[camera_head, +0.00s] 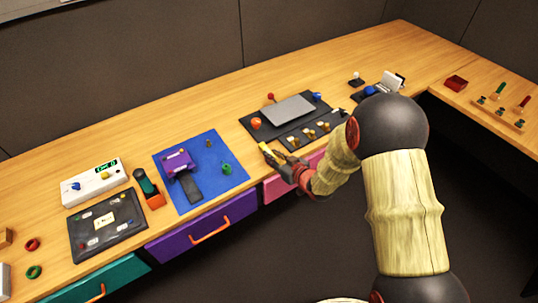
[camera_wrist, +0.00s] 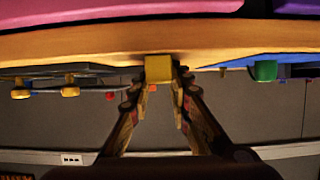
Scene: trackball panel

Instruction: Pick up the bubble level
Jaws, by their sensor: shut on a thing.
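The bubble level is a small yellow block (camera_head: 265,148) at the front edge of the wooden desk, just right of the blue mat. My gripper (camera_head: 274,155) reaches in from the right and is shut on it. In the wrist view the yellow block (camera_wrist: 158,69) sits between the tips of my gripper (camera_wrist: 158,80), with its end face toward the camera. The fingers hide part of its sides. I cannot tell whether it touches the desk top or is a little above it.
The blue mat (camera_head: 229,149) holds a purple device (camera_head: 177,162) and a green knob (camera_head: 227,169). A dark panel (camera_head: 258,112) with a grey plate and knobs lies behind my gripper. Purple (camera_head: 190,239) and pink drawers lie below the desk edge. Bare wood lies along the back.

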